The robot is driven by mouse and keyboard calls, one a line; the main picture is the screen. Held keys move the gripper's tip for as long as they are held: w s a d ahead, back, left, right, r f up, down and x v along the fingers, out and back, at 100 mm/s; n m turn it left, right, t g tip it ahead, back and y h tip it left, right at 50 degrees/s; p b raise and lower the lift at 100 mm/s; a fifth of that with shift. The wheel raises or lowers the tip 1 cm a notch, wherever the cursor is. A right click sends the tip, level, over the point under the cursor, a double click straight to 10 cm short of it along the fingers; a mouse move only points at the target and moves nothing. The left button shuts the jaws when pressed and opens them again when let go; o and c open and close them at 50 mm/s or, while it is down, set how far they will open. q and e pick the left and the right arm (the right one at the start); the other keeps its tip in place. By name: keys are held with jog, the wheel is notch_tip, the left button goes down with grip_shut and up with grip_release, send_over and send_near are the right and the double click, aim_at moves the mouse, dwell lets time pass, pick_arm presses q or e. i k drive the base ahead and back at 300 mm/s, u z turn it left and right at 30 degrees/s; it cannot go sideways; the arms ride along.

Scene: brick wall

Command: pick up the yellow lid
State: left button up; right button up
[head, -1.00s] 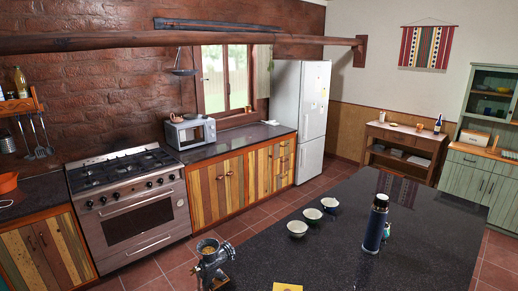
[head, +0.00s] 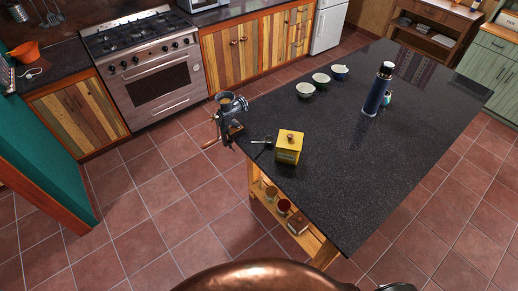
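In the head view, a yellow box-shaped canister (head: 286,155) stands upright near the left edge of the dark island top. Its yellow lid (head: 290,138) sits on top and carries a small round brown knob. A small dark spoon-like item (head: 263,142) lies just left of the canister. Neither of my grippers is in view, so nothing shows whether they are open or shut.
A metal grinder (head: 230,112) is at the island's left corner. Three small bowls (head: 321,79) and a dark flask (head: 377,90) stand farther back. Jars sit on the wooden shelf (head: 311,240) below. A copper-coloured rounded surface, unidentified, crosses the bottom. Tiled floor at left is clear.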

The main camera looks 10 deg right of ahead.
aim_at(287, 140)
jog(key=u, duration=0.8)
jog(key=i, duration=0.6)
jog(key=z, duration=0.65)
